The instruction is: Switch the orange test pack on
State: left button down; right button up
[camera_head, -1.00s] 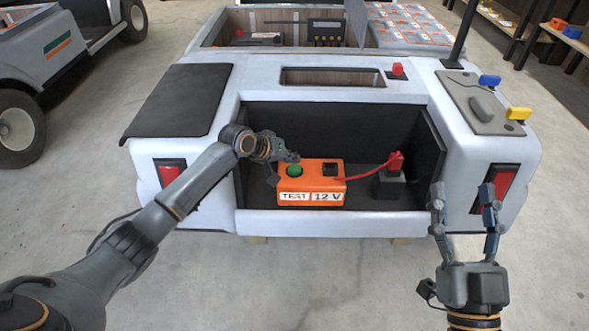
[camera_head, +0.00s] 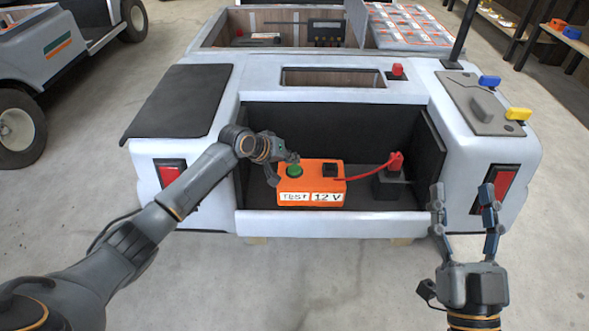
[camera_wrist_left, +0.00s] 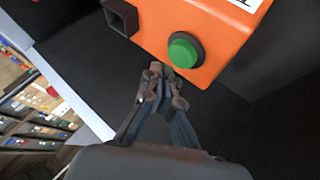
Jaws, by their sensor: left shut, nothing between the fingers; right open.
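The orange test pack (camera_head: 318,187) sits in the dark open bay at the back of the white cart, marked "TEST" and "12 V". Its green button (camera_head: 294,171) is on the left of its top, and a black socket (camera_head: 330,170) is on the right. My left gripper (camera_head: 291,158) is shut and empty, just above and behind the green button. In the left wrist view its fingertips (camera_wrist_left: 165,82) are close to the green button (camera_wrist_left: 184,50); I cannot tell whether they touch it. My right gripper (camera_head: 465,200) is open and empty in front of the cart's right corner.
A red cable (camera_head: 365,174) runs from the pack to a red plug (camera_head: 396,161) on a dark block (camera_head: 390,185). The bay's front lip (camera_head: 330,224) and side walls bound the space. Blue and yellow handles (camera_head: 518,113) stand on the right panel. Floor in front is clear.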

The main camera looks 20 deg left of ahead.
pick_arm(q)
jog(key=shift+f, duration=0.1)
pick_arm(e)
jog(key=shift+w+f, duration=0.1)
pick_arm(q)
jog(key=shift+f, duration=0.3)
pick_arm(e)
jog(key=shift+w+f+g, duration=0.3)
jog(key=shift+f+g, duration=0.2)
jog(key=shift+f, duration=0.1)
pick_arm(q)
jog(key=shift+f, duration=0.6)
pick_arm(e)
jog(key=shift+s+r+t, duration=0.25)
jog(key=shift+r+t, duration=0.05)
jog(key=shift+r, duration=0.05)
pick_arm(q)
jog(key=shift+r+p, duration=0.25)
jog(key=shift+p, duration=0.15)
jog(key=shift+r+p, duration=0.3)
jog(key=shift+p, duration=0.05)
jog(key=shift+r+p, duration=0.25)
jog(key=shift+p, duration=0.05)
jog(key=shift+r, duration=0.2)
pick_arm(e)
notch_tip(320, 180, down, 10)
jog(key=w+d+g+h, duration=0.1)
jog(key=g+h, duration=0.1)
jog(key=g, duration=0.4)
jog(key=shift+h, duration=0.3)
